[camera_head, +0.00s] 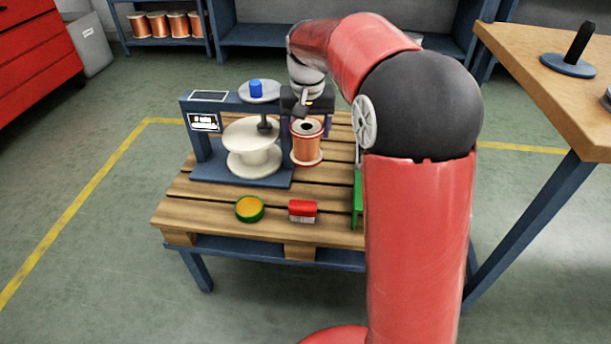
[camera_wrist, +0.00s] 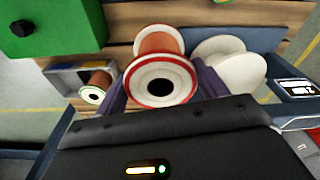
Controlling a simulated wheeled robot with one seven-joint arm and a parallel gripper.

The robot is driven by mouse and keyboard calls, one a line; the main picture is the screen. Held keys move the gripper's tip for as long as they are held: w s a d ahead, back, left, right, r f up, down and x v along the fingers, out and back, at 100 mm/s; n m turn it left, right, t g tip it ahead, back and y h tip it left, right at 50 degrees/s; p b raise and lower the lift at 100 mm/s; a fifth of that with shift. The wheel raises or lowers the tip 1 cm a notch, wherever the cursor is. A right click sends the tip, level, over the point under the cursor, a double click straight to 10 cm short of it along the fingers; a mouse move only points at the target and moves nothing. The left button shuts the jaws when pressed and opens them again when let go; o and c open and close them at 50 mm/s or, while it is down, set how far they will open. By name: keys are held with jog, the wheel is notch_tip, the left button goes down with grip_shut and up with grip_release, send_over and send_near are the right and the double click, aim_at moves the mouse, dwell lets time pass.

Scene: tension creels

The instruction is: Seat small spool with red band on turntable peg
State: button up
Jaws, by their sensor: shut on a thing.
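The spool of copper-coloured wire (camera_head: 306,145) is upright over the wooden pallet table, right of the blue stand. The wrist view shows its white upper flange with a red band around it and a dark centre hole (camera_wrist: 160,85). My gripper (camera_wrist: 162,88) is shut on this spool, one purple finger on each side. In the head view my gripper (camera_head: 307,118) is above and around the spool's top. I cannot tell whether the spool's bottom touches the slats. A black peg on a round blue base (camera_head: 568,65) stands empty on the right table; I cannot tell if it is the turntable.
The blue stand (camera_head: 240,175) carries a white spool-shaped body (camera_head: 252,145) and a top pan with a blue cylinder (camera_head: 256,89). A green-orange disc (camera_head: 249,208) and red box (camera_head: 302,210) lie in front. Another copper spool (camera_wrist: 97,88) sits in a grey holder.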

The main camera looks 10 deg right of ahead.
notch_tip(320, 180, down, 13)
jog(key=shift+f+b, duration=0.2)
jog(key=shift+b, duration=0.3)
jog(key=o, duration=1.3)
jog(key=shift+f, duration=0.15)
